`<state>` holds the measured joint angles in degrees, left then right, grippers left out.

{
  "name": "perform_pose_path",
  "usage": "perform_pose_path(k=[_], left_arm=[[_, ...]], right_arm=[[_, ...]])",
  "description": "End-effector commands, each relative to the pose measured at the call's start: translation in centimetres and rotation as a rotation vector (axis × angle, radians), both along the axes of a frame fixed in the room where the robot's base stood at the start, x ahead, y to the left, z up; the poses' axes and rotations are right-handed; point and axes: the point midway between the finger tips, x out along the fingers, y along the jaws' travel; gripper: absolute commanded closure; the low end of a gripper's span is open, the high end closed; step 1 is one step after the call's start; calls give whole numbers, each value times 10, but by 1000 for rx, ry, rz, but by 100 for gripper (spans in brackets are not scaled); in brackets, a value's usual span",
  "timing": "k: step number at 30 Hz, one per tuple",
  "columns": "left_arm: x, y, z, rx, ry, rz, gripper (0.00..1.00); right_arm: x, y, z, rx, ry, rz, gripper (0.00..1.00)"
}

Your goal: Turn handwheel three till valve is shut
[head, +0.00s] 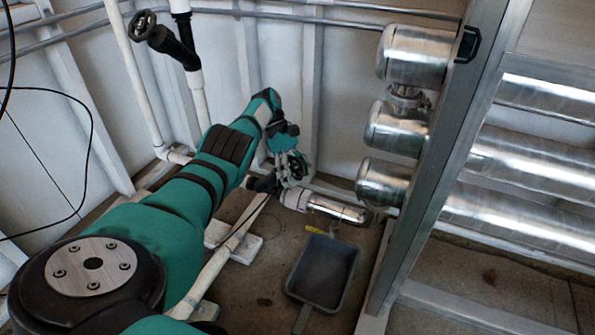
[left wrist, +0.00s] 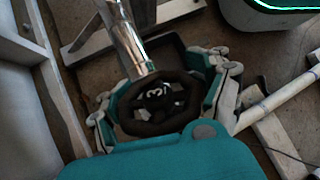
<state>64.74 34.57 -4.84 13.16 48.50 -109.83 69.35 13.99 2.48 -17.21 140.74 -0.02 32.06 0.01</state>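Handwheel three (left wrist: 155,127) is a dark round wheel with a white "3" on its hub, in the middle of the left wrist view. In the head view it is small and partly hidden by my gripper, low by the wall beside a short metal pipe. My left gripper (head: 292,168) reaches down to it. In the left wrist view the fingers of my left gripper (left wrist: 160,95) are spread wide, one on each side of the rim. Whether they press on the rim or only stand around it I cannot tell. My right gripper is not in view.
A grey dustpan-like tray (head: 345,290) lies on the floor right of the wheel. Large metal cylinders (head: 415,55) and a metal frame post (head: 445,170) stand at right. Another dark handwheel (head: 143,25) is high at upper left. White pipes (head: 225,262) run low beside my left arm.

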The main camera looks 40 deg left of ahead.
Motion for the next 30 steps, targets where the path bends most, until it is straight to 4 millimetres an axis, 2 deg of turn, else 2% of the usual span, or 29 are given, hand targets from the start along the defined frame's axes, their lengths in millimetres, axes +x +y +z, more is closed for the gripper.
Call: perform_pose_path(k=[1, 5, 17, 30], left_arm=[[0, 0, -1, 1, 2, 1, 23], [1, 1, 0, 2, -2, 3, 8], [2, 3, 6, 6, -10, 9, 8], [1, 3, 56, 9, -6, 4, 8]], right_arm=[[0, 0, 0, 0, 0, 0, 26], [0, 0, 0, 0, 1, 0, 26], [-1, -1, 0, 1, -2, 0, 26], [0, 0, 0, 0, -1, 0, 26]])
